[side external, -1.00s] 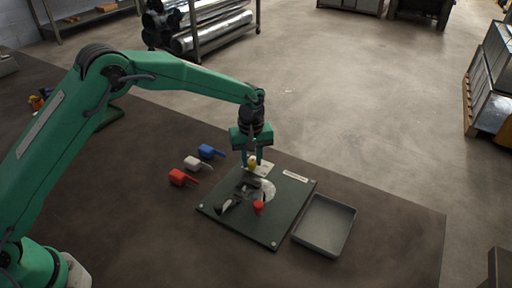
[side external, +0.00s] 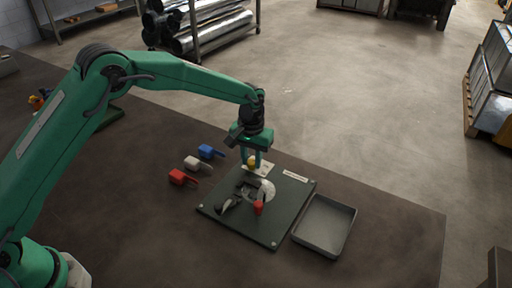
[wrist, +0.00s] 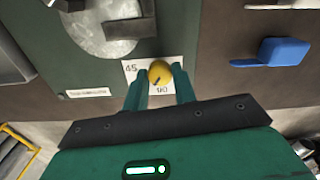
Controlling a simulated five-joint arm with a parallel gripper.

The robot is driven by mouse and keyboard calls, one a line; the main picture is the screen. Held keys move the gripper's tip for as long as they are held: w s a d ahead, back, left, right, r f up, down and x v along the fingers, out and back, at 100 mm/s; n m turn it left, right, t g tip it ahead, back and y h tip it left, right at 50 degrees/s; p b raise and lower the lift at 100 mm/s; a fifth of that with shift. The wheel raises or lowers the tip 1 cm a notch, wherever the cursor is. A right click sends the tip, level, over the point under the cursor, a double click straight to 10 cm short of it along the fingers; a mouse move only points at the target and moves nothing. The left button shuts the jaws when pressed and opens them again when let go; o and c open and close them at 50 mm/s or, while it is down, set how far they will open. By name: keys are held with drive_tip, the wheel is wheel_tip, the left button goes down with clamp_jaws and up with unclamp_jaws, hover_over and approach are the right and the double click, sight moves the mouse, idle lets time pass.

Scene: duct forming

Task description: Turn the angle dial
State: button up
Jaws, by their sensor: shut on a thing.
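The angle dial is a yellow knob (wrist: 160,73) with a dark pointer mark, set on a white scale card (wrist: 133,68) at the edge of the dark green board (side external: 275,233). In the wrist view "45" shows left of the knob and a partly covered number below it. The mark slants toward the lower left. My gripper (wrist: 160,85) points down over the dial, with one finger on each side of the knob, shut on it. In the side external view the knob (side external: 252,162) shows between the fingers (side external: 251,160).
On the board are a round metal piece (side external: 264,190), a dark clamp-like part (side external: 230,202) and a red knob (side external: 258,208). A grey tray (side external: 325,225) lies to the right. Blue (side external: 210,152), white (side external: 196,163) and red (side external: 182,177) handled pieces lie left.

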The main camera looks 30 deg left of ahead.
sight(252, 161)
drive_tip(key=shift+r+m, duration=0.1)
drive_tip(key=shift+m, duration=0.6)
drive_tip(key=o, duration=1)
wheel_tip(252, 161, up, 7)
drive_tip(key=shift+f, duration=0.1)
drive_tip(key=shift+r, duration=0.5)
